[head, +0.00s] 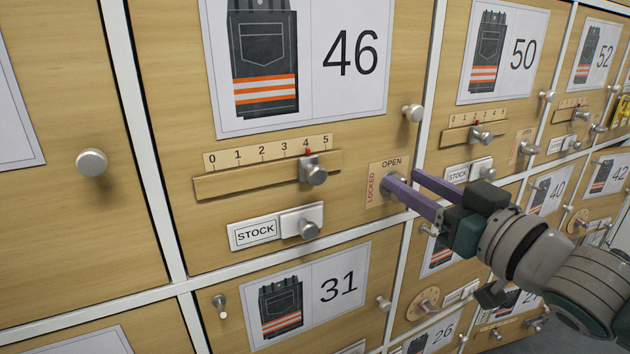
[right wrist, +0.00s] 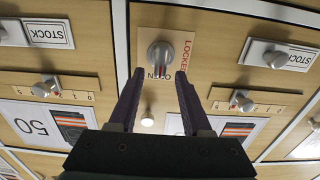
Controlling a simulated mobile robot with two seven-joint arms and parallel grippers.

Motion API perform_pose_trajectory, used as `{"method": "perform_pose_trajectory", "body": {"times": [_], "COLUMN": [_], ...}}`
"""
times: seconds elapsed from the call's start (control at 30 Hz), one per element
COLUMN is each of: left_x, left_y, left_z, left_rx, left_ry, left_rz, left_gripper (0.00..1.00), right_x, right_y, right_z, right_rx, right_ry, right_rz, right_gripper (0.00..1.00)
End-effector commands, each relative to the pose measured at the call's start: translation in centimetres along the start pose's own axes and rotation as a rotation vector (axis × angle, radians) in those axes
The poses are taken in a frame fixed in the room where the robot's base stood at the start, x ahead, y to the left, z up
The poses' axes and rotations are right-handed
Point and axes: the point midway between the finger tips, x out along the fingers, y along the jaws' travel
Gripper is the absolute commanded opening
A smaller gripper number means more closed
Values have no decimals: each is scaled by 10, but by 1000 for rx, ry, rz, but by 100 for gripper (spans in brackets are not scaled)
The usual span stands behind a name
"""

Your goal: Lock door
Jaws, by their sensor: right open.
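The door numbered 46 (head: 350,215) is closed flush in the cabinet front. Its lock plate (head: 374,190) has OPEN along the top and LOCKED along the left side. In the right wrist view, upside down, the grey lock knob (right wrist: 160,54) shows a red mark toward the word OPEN. My right gripper (head: 403,179) is open in front of the plate. In the right wrist view its two purple fingers stand apart with the knob between and just beyond their tips; I cannot tell whether they touch it. In the head view the fingers mostly hide the knob. My left gripper is not in view.
Door 46 also carries a round pull knob (head: 412,113), a 0-to-5 slider (head: 313,172) with its red mark at 4, and a STOCK slide (head: 302,223). Doors 31 (head: 351,315) and 50 (head: 533,95) adjoin it, with similar projecting knobs.

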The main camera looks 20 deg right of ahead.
Motion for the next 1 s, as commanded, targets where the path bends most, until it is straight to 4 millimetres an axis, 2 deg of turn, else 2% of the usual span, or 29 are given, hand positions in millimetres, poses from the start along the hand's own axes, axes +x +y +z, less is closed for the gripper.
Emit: {"method": "perform_pose_trajectory", "body": {"times": [0.3, 0.73, 1.0], "left_x": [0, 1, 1], "left_y": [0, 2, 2], "left_z": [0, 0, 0], "left_rx": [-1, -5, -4], "left_ry": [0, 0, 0], "left_rz": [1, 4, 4], "left_gripper": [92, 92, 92], "right_x": [3, 2, 2], "right_y": [0, 0, 0], "right_z": [0, 0, 0], "right_rx": [-1, -1, -1], "right_ry": [-1, 0, 0], "right_rz": [0, 0, 0], "right_gripper": [48, 0, 0]}}
